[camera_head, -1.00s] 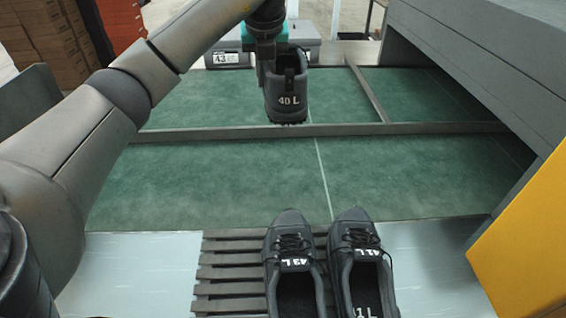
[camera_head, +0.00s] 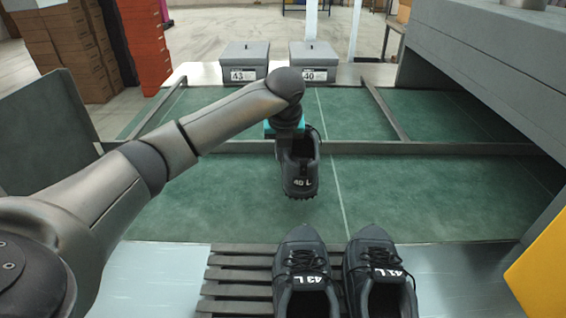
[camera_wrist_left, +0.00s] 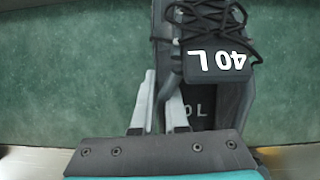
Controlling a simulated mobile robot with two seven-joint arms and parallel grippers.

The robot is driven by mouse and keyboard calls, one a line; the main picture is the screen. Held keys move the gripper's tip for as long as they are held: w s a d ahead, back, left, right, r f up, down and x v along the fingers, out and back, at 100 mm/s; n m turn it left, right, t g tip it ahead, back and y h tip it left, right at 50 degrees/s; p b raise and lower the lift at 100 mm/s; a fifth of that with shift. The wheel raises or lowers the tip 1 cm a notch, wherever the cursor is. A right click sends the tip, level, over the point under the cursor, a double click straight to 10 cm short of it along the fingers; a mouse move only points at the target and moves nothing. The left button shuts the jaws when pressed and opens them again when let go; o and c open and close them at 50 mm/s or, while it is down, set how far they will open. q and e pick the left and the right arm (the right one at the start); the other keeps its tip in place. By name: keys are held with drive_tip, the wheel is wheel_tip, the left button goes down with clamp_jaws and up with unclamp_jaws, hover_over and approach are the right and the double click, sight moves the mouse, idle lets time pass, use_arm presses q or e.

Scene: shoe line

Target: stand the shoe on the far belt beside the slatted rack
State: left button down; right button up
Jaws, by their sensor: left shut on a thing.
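The black shoe marked 40 L (camera_head: 300,178) hangs toe-away from my left gripper (camera_head: 286,148), above the green near belt section (camera_head: 410,200). My left gripper is shut on the shoe's side wall. The left wrist view shows the shoe's laces and 40 L tongue label (camera_wrist_left: 217,62), with the gripper's pale fingers (camera_wrist_left: 160,105) pinching its collar edge. The slatted rack (camera_head: 238,275) stands at the front with two black shoes on it, the left one (camera_head: 300,255) and the right one (camera_head: 375,260). My right gripper is not in view.
A metal rail (camera_head: 430,148) divides the near belt from the far green belt (camera_head: 350,112). Two grey lidded boxes, marked 43 (camera_head: 244,58) and 40 (camera_head: 314,60), stand behind. A grey housing (camera_head: 490,75) and yellow panel (camera_head: 545,265) bound the right. The near belt is clear right of the shoe.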

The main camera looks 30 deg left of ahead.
use_arm(q)
drive_tip(key=shift+f, duration=1.2)
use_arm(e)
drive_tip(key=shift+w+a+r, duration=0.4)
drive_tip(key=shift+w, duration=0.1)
use_arm(q)
drive_tip(key=shift+f+b, duration=0.2)
drive_tip(key=shift+b, duration=0.15)
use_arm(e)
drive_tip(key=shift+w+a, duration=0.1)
use_arm(q)
drive_tip(key=shift+f, duration=0.1)
drive_tip(key=c, duration=1.4)
unclamp_jaws()
drive_tip(key=shift+f, duration=0.15)
drive_tip(key=o, duration=0.5)
drive_tip(key=shift+c, duration=0.2)
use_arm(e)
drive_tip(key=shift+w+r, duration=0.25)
